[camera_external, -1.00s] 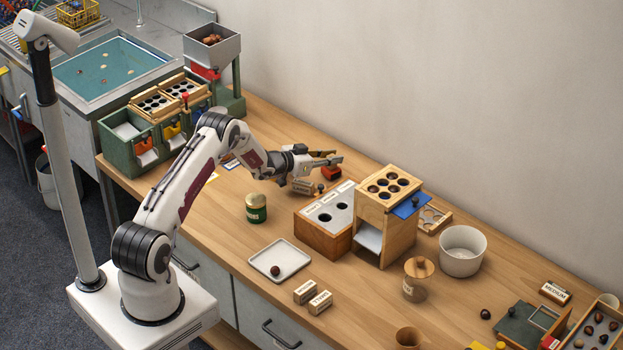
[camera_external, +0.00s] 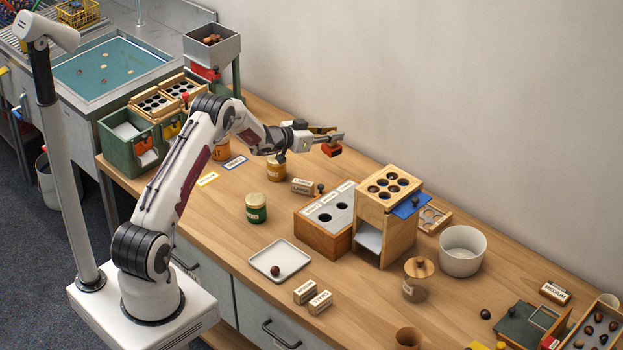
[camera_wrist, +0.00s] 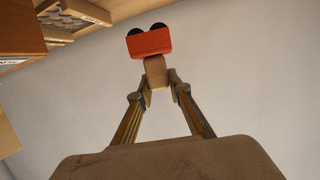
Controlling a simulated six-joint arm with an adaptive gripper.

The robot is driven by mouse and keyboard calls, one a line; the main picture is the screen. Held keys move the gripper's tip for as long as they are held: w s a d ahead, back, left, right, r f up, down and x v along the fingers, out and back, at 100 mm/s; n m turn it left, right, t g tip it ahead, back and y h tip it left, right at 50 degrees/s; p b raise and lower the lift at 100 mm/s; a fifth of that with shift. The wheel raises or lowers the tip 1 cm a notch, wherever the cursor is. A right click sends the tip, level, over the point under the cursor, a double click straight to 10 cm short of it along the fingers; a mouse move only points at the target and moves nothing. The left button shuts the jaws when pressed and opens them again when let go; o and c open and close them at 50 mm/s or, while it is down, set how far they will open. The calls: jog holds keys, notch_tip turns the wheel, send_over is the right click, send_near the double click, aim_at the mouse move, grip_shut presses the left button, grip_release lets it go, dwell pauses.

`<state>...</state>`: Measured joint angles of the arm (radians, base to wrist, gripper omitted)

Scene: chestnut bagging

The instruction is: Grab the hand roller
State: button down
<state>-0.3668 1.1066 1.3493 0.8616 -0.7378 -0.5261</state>
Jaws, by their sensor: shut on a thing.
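The hand roller has a red body (camera_external: 331,150) and hangs at my gripper (camera_external: 334,139), clear of the bench top in the external view. In the wrist view its red block (camera_wrist: 149,43) carries two black wheels at the top edge. Its tan wooden handle (camera_wrist: 156,73) sits between my two fingertips. My gripper (camera_wrist: 158,84) is shut on this handle. The fingers partly hide the roller in the external view.
Below and right stand a wooden block with round holes (camera_external: 309,227) and a taller wooden stand (camera_external: 399,232). A green jar (camera_external: 256,213) and an amber jar (camera_external: 276,173) stand nearer my arm. A white tray (camera_external: 292,249) lies in front. The plain wall (camera_external: 430,80) is behind.

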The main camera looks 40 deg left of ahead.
jog(key=shift+r, duration=0.7)
